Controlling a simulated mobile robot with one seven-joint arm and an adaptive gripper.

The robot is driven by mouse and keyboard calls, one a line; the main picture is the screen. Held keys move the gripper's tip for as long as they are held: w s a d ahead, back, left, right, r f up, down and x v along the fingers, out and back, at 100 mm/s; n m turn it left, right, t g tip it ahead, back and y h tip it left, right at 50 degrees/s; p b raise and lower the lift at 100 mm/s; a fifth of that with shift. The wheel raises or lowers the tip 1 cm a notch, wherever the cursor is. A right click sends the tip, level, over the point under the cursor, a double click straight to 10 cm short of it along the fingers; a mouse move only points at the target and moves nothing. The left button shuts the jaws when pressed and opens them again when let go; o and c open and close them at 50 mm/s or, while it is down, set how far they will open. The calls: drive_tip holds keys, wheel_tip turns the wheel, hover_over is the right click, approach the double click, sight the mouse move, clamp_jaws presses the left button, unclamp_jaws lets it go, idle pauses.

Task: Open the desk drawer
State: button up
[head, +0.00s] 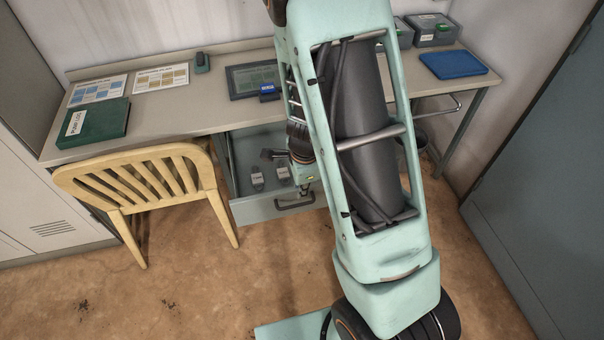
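The desk drawer (252,211) sticks out from under the desk (180,122) in the head view, and its inside shows. A dark bar handle (295,205) is on its front. Several small items lie inside, among them two grey items with pale labels (257,178). My gripper (305,188) points down by the drawer front, just above the handle's right part. My arm hides the drawer's right side and most of my gripper. I cannot tell whether the fingers touch the handle or whether they are open or shut.
A yellow wooden chair (140,172) stands left of the drawer, close to it. A green binder (93,122), printed sheets (160,78), a tablet (243,84) and a blue folder (453,64) lie on the desk. Brown floor (210,290) in front is clear.

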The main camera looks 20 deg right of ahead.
wheel_tip(320, 180, up, 11)
drive_tip(key=s, duration=0.2)
drive_tip(key=shift+f, duration=0.15)
idle(0.6)
